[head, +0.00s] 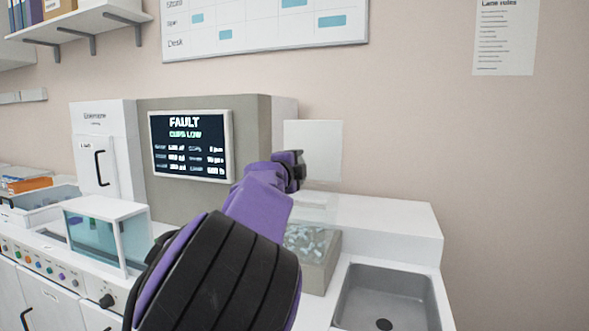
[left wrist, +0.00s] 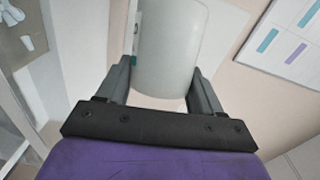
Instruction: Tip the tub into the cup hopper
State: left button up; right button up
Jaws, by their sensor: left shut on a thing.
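My left gripper (head: 297,166) is raised in front of the wall, above the counter. The cup hopper (head: 318,268), a grey box with clear upper walls and several small pale cups inside, is below the tub, partly behind my arm. My right gripper is not in view.
A grey machine screen (head: 190,146) reads "FAULT, CUPS LOW". A sink (head: 385,300) lies right of the hopper, and a white ledge (head: 400,222) runs behind it. A glass-sided box (head: 105,238) stands at the left. The air right of the tub is clear.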

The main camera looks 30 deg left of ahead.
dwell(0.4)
pick_arm(q)
jog(key=shift+f+m+b, duration=0.25)
jog(key=shift+m+b, duration=0.15)
jog(key=shift+b, duration=0.55)
jog(key=shift+r+m+t+b, duration=0.1)
jog(key=shift+m+t+b, duration=0.2)
jog(key=shift+m+b, duration=0.15)
jog(key=shift+r, duration=0.15)
jog(key=shift+f+m+b, duration=0.2)
jog(key=shift+m+b, duration=0.35)
jog(key=shift+b, duration=0.6)
jog(key=shift+r+m+b, duration=0.15)
jog(key=shift+m+b, duration=0.15)
jog(key=shift+t, duration=0.3)
